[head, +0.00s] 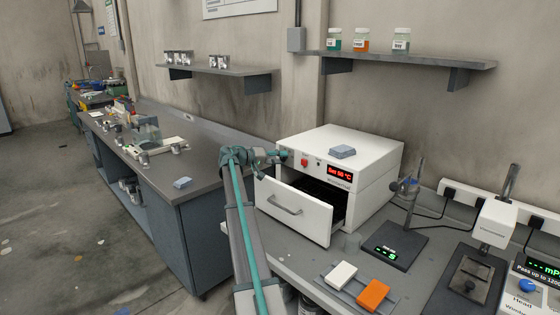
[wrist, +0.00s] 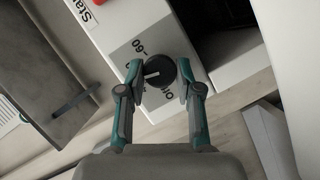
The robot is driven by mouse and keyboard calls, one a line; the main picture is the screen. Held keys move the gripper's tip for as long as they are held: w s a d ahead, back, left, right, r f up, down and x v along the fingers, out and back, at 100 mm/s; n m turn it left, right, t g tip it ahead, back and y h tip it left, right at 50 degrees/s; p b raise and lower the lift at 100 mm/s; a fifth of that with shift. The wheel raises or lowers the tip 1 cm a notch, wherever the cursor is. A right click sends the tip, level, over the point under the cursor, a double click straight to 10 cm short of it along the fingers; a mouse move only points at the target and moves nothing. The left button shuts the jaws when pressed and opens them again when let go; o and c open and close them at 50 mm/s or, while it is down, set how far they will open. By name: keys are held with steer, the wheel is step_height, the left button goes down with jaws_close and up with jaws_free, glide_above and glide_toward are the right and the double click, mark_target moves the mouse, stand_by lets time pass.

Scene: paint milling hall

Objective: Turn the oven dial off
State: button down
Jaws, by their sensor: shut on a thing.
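The white oven (head: 375,150) stands on the grey bench with its front drawer (head: 292,212) pulled open. Its red display (head: 340,175) appears to read "Set 60 °C". The black dial (wrist: 158,72) with a white pointer line sits on the oven's front panel in the wrist view. My gripper (wrist: 160,78) is shut on the dial, a finger on each side. In the head view, my gripper (head: 278,157) is at the oven's left front and hides the dial.
A red button (head: 304,162) is beside the display. A blue-grey cloth-like item (head: 342,152) lies on the oven top. A white block (head: 341,274) and an orange block (head: 373,294) lie in front of the oven. A dark bench (head: 215,165) stands left.

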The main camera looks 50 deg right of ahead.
steer(key=n, duration=0.2)
steer(key=n+g+h, duration=0.1)
steer(key=n, duration=0.1)
steer(key=shift+w+f+g, duration=0.1)
steer(key=shift+f+g, duration=0.1)
steer(key=shift+g, duration=0.1)
stand_by(0.3)
steer(key=c, duration=0.8)
jaws_free()
